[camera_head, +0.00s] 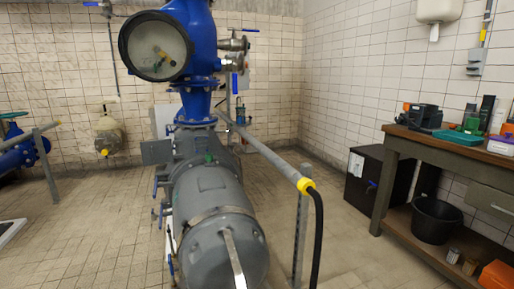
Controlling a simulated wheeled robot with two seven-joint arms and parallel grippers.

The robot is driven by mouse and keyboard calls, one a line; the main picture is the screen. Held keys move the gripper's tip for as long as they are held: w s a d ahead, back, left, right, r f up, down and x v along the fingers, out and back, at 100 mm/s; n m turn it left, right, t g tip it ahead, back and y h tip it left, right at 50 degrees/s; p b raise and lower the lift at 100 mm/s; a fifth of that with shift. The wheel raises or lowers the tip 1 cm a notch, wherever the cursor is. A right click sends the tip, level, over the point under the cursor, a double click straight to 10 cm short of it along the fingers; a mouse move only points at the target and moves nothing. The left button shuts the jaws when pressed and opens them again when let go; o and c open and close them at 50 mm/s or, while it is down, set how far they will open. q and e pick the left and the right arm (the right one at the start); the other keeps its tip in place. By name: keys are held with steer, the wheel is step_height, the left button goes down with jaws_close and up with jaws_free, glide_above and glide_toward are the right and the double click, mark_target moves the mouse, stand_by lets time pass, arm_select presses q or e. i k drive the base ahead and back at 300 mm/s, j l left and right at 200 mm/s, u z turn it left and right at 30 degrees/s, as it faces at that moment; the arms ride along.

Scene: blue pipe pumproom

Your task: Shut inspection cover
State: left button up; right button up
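I cannot tell for certain which part is the inspection cover. A round, dark-rimmed face (157,46) with a pale disc and a yellow-brown fitting is on the upper blue pipe housing (198,30). A flat grey plate (156,152) juts out to the left of the grey pump body (208,185), below the blue flange. Whether it is hinged there is too small to tell. Neither of my grippers shows in the head view.
A grey rail (262,150) with a yellow collar and black hose runs along the pump's right side. A workbench (455,147) with tools and a black bucket (436,219) stands at right, beside a black cabinet (375,180). Tiled floor (105,230) is open at left.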

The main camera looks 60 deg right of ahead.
mark_target(157, 152)
steer(key=z, duration=1.35)
steer(key=j+u, duration=0.9)
steer(key=i+j+u, duration=0.2)
steer(key=j+u, duration=0.3)
steer(key=i+z, duration=0.2)
steer(key=i, duration=0.2)
steer(key=i+j+z, duration=0.25)
steer(key=i, duration=0.15)
steer(key=i+z, duration=0.2)
steer(key=i, duration=0.2)
steer(key=i+z, duration=0.35)
steer(key=i, duration=0.2)
steer(key=i+z, duration=0.35)
steer(key=i, duration=0.15)
steer(key=i+j+z, duration=0.35)
steer(key=i, duration=0.15)
